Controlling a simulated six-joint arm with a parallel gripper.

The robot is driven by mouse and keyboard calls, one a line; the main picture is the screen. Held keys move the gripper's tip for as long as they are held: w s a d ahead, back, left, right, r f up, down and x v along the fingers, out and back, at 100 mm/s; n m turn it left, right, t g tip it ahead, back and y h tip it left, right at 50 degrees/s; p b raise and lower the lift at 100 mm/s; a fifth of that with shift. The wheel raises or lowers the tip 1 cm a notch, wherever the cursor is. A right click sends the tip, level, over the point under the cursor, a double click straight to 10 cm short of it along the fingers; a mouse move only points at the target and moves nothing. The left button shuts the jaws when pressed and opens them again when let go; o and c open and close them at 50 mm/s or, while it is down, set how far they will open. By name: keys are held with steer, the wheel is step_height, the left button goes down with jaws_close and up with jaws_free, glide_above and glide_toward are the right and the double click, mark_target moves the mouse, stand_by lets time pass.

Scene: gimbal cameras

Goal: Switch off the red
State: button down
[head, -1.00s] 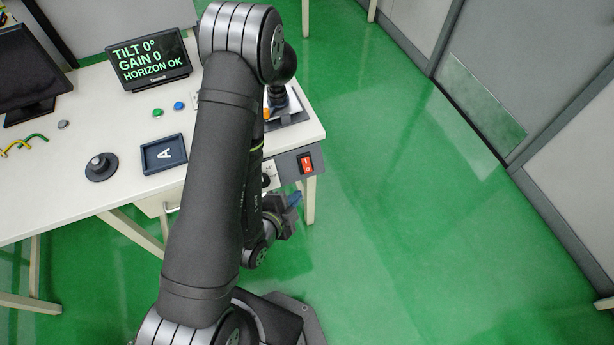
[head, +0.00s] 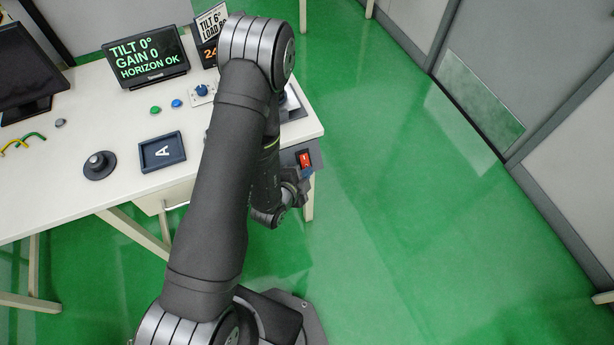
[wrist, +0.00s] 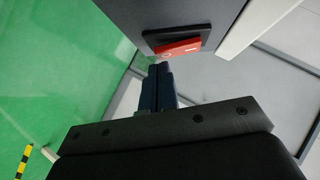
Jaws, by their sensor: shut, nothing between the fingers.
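The red rocker switch (head: 306,159) is set in a dark panel at the table's right front corner. In the wrist view the red switch (wrist: 178,46) shows its rocker tilted, with one end standing out, and a round mark and a line mark on it. My gripper (wrist: 158,70) is shut and empty, its dark blue fingertips close beside the switch's marked round end. I cannot tell whether they touch it. In the head view my gripper (head: 304,176) is small and partly hidden just below the switch.
On the white table (head: 60,185) are a display reading TILT 0° (head: 145,58), a second sign (head: 209,35), a tray marked A (head: 162,152), a black knob (head: 97,164) and small buttons. The green floor right of the table is clear.

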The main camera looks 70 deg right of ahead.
steer(key=shift+w+f, duration=0.1)
steer(key=shift+f, duration=0.05)
steer(key=shift+w+d+f, duration=0.1)
steer(key=shift+d+f, duration=0.1)
stand_by(0.4)
steer(key=shift+r, duration=0.15)
steer(key=shift+r, duration=0.65)
